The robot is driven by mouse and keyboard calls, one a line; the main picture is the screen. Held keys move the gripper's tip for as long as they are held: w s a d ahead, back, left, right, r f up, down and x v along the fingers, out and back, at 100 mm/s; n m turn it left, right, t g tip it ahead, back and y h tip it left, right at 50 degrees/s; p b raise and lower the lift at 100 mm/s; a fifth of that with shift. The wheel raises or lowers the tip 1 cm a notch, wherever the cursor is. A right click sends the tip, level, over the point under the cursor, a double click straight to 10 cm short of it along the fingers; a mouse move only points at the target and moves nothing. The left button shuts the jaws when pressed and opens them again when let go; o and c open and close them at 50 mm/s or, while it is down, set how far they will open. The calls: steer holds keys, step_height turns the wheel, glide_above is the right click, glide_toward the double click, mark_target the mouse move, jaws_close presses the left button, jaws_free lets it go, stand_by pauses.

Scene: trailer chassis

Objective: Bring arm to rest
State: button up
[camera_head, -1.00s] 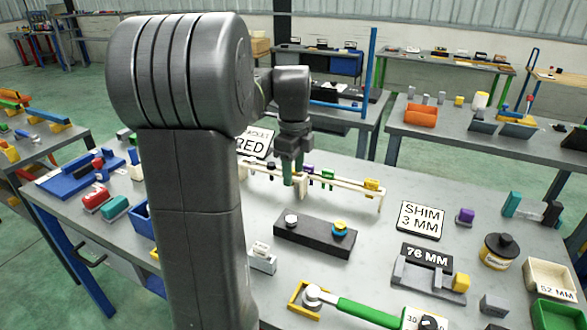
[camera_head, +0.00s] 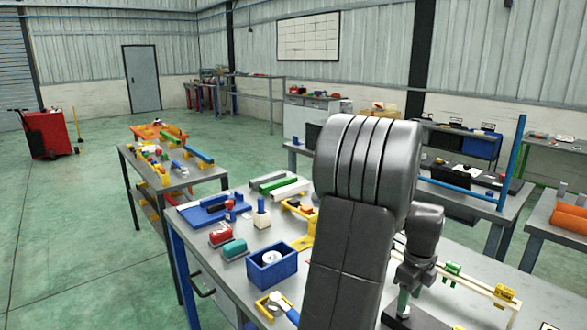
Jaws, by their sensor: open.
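My gripper (camera_head: 404,298) hangs low over the grey workbench (camera_head: 222,275), to the right of my upright arm. Its jaws are open, though the fingertips show only small and dark. It is beside the left part of a pale rail (camera_head: 478,282) with green and yellow clips. A dark block (camera_head: 418,320) shows below it, cut by the lower picture edge. I cannot tell whether the fingers touch anything. My arm hides the middle of the bench.
A blue bin (camera_head: 272,268), red and teal blocks and a blue tray stand on the bench's left. A second table (camera_head: 170,172) stands beyond. A red cart (camera_head: 48,135) is far left. Open green floor (camera_head: 75,230) lies at left. Another bench with a blue frame is behind right.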

steer(key=shift+f, duration=1.35)
